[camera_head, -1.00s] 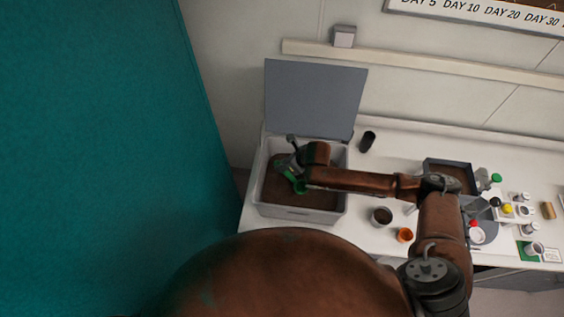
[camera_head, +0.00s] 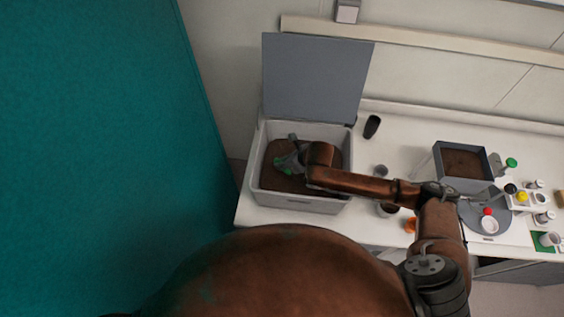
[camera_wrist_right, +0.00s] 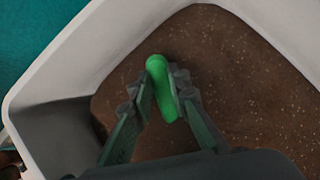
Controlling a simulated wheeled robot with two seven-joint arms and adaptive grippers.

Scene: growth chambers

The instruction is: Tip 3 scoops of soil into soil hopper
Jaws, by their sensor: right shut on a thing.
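A light grey bin (camera_head: 300,202) with its lid (camera_head: 315,78) raised holds dark brown soil (camera_head: 330,158). My right gripper (camera_head: 284,164) is inside the bin, low over the soil. It is shut on the green handle of a scoop (camera_wrist_right: 158,72), which also shows as a small green patch in the head view (camera_head: 288,171). The scoop's bowl is hidden, so I cannot tell whether it holds soil. The wrist view shows the fingers (camera_wrist_right: 166,92) on both sides of the handle, with soil (camera_wrist_right: 235,85) beyond. My left gripper is not in view.
A dark-rimmed tray of soil (camera_head: 437,150) stands on the white counter (camera_head: 405,140) to the right. A black cup (camera_head: 372,127) stands near the bin. Several small items stand around a grey disc (camera_head: 472,222) at the far right. A teal panel (camera_head: 90,150) fills the left.

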